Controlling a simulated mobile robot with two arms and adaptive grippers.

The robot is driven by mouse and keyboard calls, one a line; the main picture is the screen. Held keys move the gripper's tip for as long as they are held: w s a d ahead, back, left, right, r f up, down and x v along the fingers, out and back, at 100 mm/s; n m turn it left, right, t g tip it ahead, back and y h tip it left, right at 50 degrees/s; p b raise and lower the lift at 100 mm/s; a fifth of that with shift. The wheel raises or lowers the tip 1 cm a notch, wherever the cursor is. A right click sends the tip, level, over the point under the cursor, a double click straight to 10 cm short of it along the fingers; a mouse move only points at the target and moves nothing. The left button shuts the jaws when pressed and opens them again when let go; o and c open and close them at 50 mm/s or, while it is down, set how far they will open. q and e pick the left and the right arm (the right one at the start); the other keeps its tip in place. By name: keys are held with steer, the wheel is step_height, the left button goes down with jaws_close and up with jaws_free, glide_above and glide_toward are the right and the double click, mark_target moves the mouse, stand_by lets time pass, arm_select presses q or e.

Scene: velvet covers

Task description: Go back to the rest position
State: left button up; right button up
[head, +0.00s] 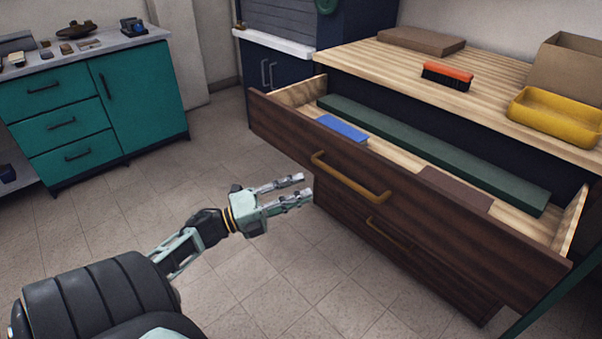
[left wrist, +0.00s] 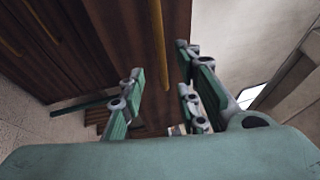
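My left gripper (head: 292,191) is open and empty in the head view, in front of the open wooden drawer (head: 400,212) and to the left of its brass handle (head: 350,178). A gap separates the gripper from the handle. In the left wrist view, the two fingers of my left gripper (left wrist: 162,105) are apart with nothing between them, and brown drawer fronts (left wrist: 110,45) with brass handles fill the upper left. My right gripper does not show in either view.
The drawer is pulled out and holds a blue block (head: 342,127), a long green strip (head: 430,150) and a brown piece (head: 455,188). On the worktop are an orange brush (head: 447,73) and a yellow tray (head: 556,125). A teal cabinet (head: 140,95) stands at left. Floor between is clear.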

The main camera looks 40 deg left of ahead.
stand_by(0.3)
